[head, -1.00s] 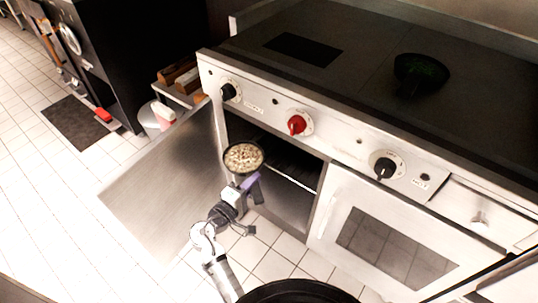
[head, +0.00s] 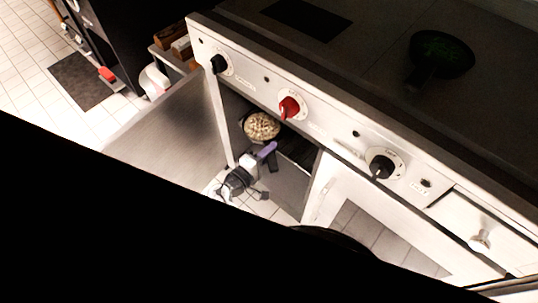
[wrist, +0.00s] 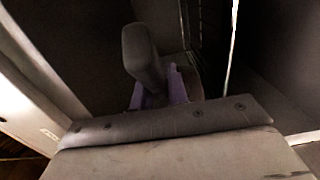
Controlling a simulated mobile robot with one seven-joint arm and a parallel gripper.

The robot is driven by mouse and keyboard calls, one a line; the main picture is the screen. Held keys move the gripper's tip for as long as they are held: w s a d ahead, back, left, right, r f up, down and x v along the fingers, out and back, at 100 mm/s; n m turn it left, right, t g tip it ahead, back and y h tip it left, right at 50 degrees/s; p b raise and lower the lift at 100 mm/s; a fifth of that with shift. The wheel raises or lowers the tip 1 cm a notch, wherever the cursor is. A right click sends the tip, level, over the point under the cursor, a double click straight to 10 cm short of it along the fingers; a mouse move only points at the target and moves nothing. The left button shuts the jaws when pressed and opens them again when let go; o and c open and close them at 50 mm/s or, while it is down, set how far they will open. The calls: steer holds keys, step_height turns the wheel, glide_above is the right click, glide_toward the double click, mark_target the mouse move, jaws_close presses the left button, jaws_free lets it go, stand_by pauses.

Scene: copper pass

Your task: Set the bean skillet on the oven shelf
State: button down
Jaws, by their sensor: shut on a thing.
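The bean skillet (head: 262,127), a dark pan full of pale beans, is in the upper part of the open oven's mouth in the head view. My gripper (head: 266,153), with purple fingers, is shut on its handle just in front of the pan. In the wrist view the dark handle (wrist: 143,55) stands up between the purple fingers (wrist: 160,90); the beans are out of sight there. The oven shelf (head: 298,150) is dark and mostly hidden to the right of the pan. I cannot tell whether the pan touches it.
The open oven door (head: 175,130) stands to the left of the opening. A second, shut oven door (head: 375,230) is on the right. Knobs, including a red one (head: 289,107), project above the opening. A dark skillet with green contents (head: 442,54) sits on the cooktop.

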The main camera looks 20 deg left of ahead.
steer(key=shift+f, duration=2.2)
steer(key=shift+f+b, duration=0.2)
steer(key=shift+b, duration=0.15)
steer(key=c, duration=1.4)
jaws_free()
steer(key=shift+o, duration=0.2)
